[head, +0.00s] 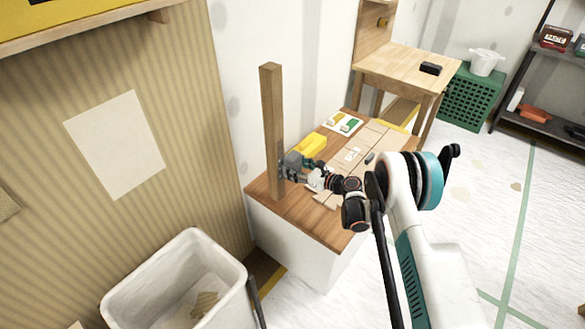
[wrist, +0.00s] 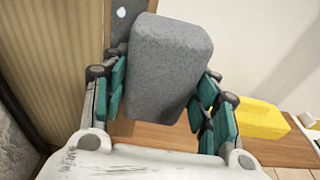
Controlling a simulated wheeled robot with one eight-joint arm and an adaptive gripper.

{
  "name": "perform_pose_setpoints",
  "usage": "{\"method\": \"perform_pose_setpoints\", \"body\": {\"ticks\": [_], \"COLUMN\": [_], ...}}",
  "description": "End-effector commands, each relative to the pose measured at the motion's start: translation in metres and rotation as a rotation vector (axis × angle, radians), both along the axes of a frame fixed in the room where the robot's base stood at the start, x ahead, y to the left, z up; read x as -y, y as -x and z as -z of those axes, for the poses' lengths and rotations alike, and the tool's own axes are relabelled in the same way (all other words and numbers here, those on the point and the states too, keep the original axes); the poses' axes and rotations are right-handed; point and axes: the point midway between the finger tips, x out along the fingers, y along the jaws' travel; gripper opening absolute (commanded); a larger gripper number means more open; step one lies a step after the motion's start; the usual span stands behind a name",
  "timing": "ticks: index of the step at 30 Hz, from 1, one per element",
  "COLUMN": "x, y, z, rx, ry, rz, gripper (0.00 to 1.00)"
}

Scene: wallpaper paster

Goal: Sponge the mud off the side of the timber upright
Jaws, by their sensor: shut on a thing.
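The timber upright (head: 272,125) stands vertical near the left end of a wood-topped bench. My gripper (head: 304,168) is at its right side, low down, and is shut on a grey block-shaped sponge (head: 291,160). In the wrist view the speckled sponge (wrist: 167,65) sits tilted between the green finger pads of my gripper (wrist: 160,92). Part of the upright (wrist: 117,22) shows behind the sponge, greyish with a pale spot. A dark patch shows on the upright beside the sponge in the head view. Whether the sponge touches the upright is unclear, and the sponge hides part of that face.
The bench (head: 262,190) also holds a yellow block (head: 313,144), a card with coloured patches (head: 343,123) and flat boards (head: 365,145). A white bin (head: 120,302) stands on the floor at lower left. A wooden table (head: 405,65) stands behind.

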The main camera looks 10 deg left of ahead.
Motion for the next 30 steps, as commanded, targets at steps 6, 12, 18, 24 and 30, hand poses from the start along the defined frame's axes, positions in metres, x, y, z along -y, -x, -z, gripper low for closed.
{"method": "perform_pose_setpoints", "body": {"ticks": [6,12,18,24,30], "x": [0.001,0.01,0.009,0.001,-0.005], "y": [0.0,-0.002,-0.002,0.013,0.027], "z": [0.0,0.0,0.0,0.0,0.0], "rx": [0.0,0.0,-0.001,-0.001,-0.001], "ry": [0.0,0.0,0.0,0.0,0.0], "rz": [0.0,0.003,0.002,0.001,0.002], "gripper": [0.29,0.29,0.29,0.29,0.29]}}
